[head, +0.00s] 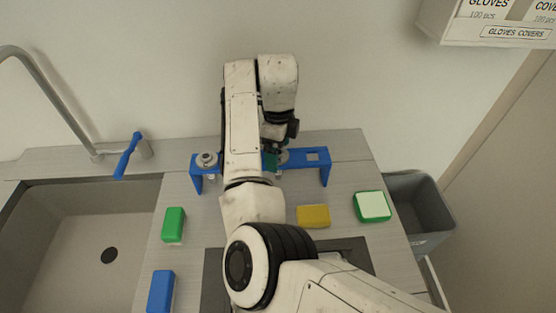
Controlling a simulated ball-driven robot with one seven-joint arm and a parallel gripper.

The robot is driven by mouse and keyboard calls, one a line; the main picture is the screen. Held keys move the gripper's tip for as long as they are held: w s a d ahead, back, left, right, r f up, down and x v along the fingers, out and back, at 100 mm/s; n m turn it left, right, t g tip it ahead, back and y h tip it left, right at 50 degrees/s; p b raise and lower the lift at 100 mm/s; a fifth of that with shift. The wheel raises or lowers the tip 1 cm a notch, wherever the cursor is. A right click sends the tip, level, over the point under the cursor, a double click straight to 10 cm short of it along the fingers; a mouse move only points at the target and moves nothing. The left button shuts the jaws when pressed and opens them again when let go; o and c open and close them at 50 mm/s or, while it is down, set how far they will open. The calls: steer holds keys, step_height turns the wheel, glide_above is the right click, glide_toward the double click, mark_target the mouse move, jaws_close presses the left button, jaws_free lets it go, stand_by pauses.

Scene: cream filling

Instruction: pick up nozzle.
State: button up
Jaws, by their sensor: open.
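A blue rack (322,170) stands along the back of the counter. A small grey nozzle-like piece (207,160) sits in its left end, with its lower part showing under the rack's top. A second grey round piece (283,156) sits in the rack right of the middle, partly hidden. My gripper (273,158) is at the rack, open, right beside or over this second piece. My arm covers the rack's middle and much of the gripper. I cannot tell whether the fingers touch the piece.
A sink (85,230) with a faucet (52,98) lies at left. A green block (173,224), a blue block (160,291), a yellow sponge (313,215) and a green-and-white sponge (372,205) lie on the counter. A grey bin (423,215) stands at right. A glove box (490,25) hangs above.

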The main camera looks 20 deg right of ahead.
steer(key=shift+c, duration=0.3)
steer(key=c, duration=1.2)
steer(key=shift+c, duration=0.2)
steer(key=shift+r, duration=0.1)
